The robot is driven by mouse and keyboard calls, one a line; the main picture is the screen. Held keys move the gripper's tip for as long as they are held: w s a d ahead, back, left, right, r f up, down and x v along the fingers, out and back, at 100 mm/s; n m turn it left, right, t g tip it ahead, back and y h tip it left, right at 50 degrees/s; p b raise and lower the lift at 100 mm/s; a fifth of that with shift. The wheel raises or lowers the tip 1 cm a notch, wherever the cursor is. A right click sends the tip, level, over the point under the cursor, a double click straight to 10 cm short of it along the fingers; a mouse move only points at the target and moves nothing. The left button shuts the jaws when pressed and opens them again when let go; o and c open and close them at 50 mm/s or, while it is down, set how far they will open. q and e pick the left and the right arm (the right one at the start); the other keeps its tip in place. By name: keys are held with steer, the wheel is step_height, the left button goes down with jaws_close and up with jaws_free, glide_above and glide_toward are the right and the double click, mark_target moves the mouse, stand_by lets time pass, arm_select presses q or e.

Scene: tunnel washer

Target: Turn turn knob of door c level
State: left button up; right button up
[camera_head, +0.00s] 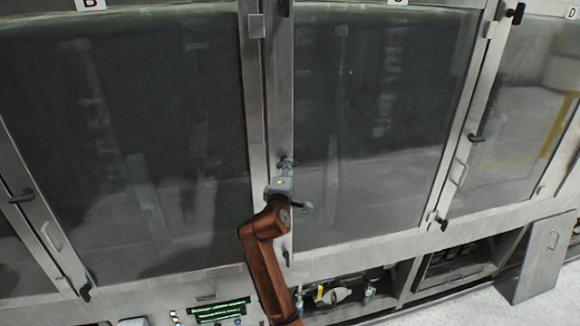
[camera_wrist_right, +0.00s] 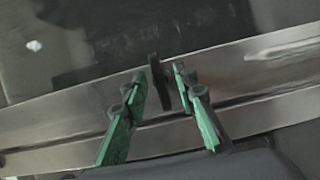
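Door C (camera_head: 385,125) is a large dark glass panel in a metal frame, centre right in the head view; its label (camera_head: 397,1) is cut off at the top. My right gripper (camera_head: 285,164) is at the metal post on door C's left edge, about mid-height. In the right wrist view, a dark turn knob (camera_wrist_right: 159,82) stands between the green fingertips of my right gripper (camera_wrist_right: 158,88). The fingers are apart, on either side of the knob, with small gaps showing. In the head view the gripper mostly hides this knob. My left gripper is out of view.
Door B (camera_head: 130,130) is at left and door D (camera_head: 525,110) at right. Dark latches (camera_head: 475,137) and a bar handle (camera_head: 460,172) stick out from the frames. Below are a lit green panel (camera_head: 218,311), open compartments and an open lower flap (camera_head: 541,262).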

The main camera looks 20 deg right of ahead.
steer(key=v, duration=0.9)
steer(key=shift+w, duration=0.15)
